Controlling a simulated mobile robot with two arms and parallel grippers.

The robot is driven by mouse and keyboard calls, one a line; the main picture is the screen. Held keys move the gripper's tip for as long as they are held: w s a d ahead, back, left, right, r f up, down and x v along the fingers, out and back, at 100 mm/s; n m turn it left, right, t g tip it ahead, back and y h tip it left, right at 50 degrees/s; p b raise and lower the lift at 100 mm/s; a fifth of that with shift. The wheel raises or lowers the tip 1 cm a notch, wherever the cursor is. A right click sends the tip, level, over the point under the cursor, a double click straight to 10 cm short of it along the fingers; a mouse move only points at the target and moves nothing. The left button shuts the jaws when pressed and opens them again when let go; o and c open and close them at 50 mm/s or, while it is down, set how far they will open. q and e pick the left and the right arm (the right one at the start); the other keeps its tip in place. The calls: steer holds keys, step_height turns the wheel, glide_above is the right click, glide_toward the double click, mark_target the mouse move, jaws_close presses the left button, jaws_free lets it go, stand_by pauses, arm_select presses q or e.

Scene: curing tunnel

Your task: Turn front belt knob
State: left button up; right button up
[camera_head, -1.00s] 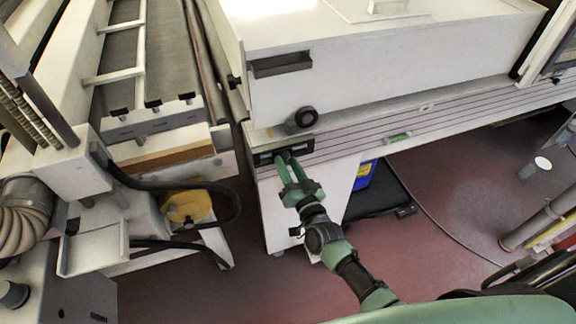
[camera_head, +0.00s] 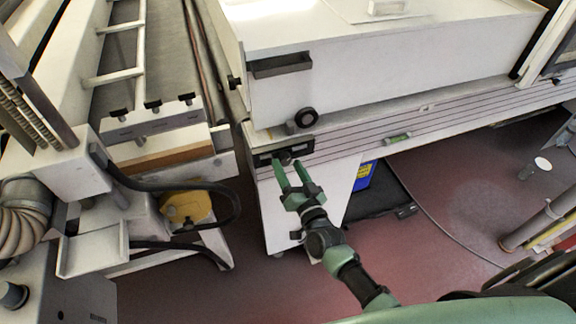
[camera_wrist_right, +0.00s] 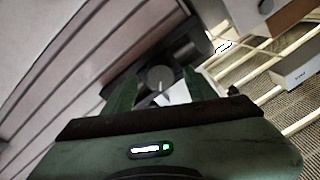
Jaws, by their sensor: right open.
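The front belt knob (camera_head: 286,158) is a small dark round knob on a black panel (camera_head: 265,159) at the left end of the machine's front rail. My right gripper (camera_head: 288,166) is open just in front of it, with its two green fingers pointing at the panel. In the right wrist view the knob (camera_wrist_right: 158,77) shows between the spread fingers of the right gripper (camera_wrist_right: 160,86), and I see no clear contact. My left gripper is not in view.
A small green level-like part (camera_head: 398,138) is on the rail to the right. A yellow object (camera_head: 186,207) and dark hoses are at the left.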

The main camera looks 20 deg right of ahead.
steer(key=s, duration=0.7)
steer(key=shift+d+b, duration=0.3)
steer(key=shift+b, duration=0.05)
steer(key=shift+f, duration=0.1)
steer(key=s+f+n+g, duration=0.2)
steer(key=s+f+g, duration=0.35)
steer(key=f, duration=0.85)
steer(key=s+f+n+g, duration=0.25)
steer(key=s+f, duration=0.55)
steer(key=f, duration=0.7)
steer(key=s+d+f+n+g, duration=0.1)
steer(key=s+d+f+g, duration=0.1)
steer(key=s+f, duration=0.3)
steer(key=s+d+f+g, duration=0.2)
steer(key=s+f+g, duration=0.2)
steer(key=s, duration=1)
steer(key=s+d+f+n+g+h, duration=0.1)
steer(key=s+f+g, duration=0.2)
steer(key=s+f, duration=0.3)
steer(key=s, duration=0.4)
steer(key=shift+d+f+n, duration=0.2)
steer(key=shift+d+n, duration=0.15)
steer(key=shift+d, duration=0.05)
stand_by(0.6)
